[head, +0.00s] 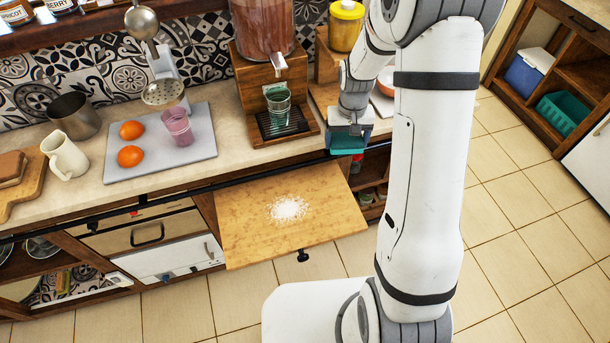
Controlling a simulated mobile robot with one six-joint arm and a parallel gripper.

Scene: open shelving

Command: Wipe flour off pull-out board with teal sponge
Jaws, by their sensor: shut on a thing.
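A white patch of flour (288,209) lies near the middle of the wooden pull-out board (245,240), which sticks out from under the counter. My gripper (347,148) points down beside the counter's front edge, to the right of the board's back part. It is shut on the teal sponge (346,143), which shows as a teal block at the fingertips. The sponge is apart from the flour, up and to the right of it in the picture. The fingers partly hide the sponge.
A drink dispenser (262,35) with a glass (278,104) stands on the counter behind the board. A grey tray (200,142) with two oranges and a pink cup is to its left. Open shelves (372,180) lie right of the board. Only flour shows on the board.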

